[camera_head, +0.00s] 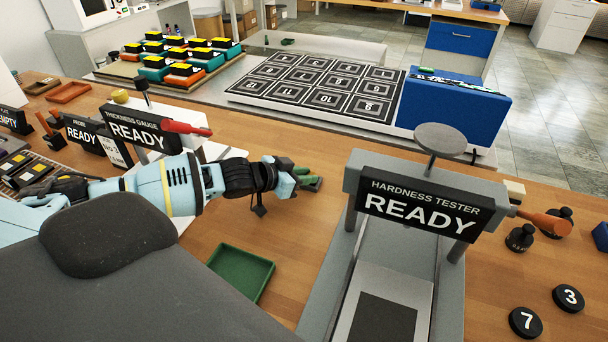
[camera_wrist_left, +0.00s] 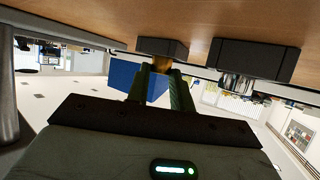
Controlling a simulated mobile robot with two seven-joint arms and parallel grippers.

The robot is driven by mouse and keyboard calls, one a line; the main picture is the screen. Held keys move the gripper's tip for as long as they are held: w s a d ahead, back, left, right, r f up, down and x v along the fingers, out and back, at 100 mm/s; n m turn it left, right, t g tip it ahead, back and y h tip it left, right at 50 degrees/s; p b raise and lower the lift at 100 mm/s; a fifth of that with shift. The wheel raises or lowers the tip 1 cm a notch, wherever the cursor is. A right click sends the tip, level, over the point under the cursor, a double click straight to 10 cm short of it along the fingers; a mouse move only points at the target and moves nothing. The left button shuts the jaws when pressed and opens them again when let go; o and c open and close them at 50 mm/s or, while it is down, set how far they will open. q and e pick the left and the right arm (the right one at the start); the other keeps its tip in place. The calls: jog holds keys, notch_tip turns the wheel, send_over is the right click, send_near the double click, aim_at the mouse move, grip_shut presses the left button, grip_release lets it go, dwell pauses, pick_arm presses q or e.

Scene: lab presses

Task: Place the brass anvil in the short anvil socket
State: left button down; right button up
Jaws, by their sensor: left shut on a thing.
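My left gripper (camera_head: 303,174) reaches right over the bench, left of the hardness tester (camera_head: 420,208). Its green fingers also show in the left wrist view (camera_wrist_left: 160,88), shut on the brass anvil (camera_wrist_left: 161,64). The brass anvil meets a dark block (camera_wrist_left: 162,47) on the bench; I cannot tell whether it is seated in it or just touching. Beside it stands a second, larger dark block (camera_wrist_left: 253,60) with a silver cylindrical piece (camera_wrist_left: 237,82) at it. Which block is the short anvil socket is not clear. In the head view the fingers hide the anvil. My right gripper is out of view.
A green tray (camera_head: 268,270) lies in front of my left arm. The thickness gauge (camera_head: 145,130) stands behind that arm. Black weights (camera_head: 525,322) and a wooden-handled tool (camera_head: 545,222) lie right of the tester. A marker board (camera_head: 235,96) lies beyond the bench.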

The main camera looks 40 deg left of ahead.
pick_arm(q)
jog(key=shift+f, duration=0.1)
jog(key=c, duration=1.2)
grip_release()
jog(key=shift+c, duration=0.2)
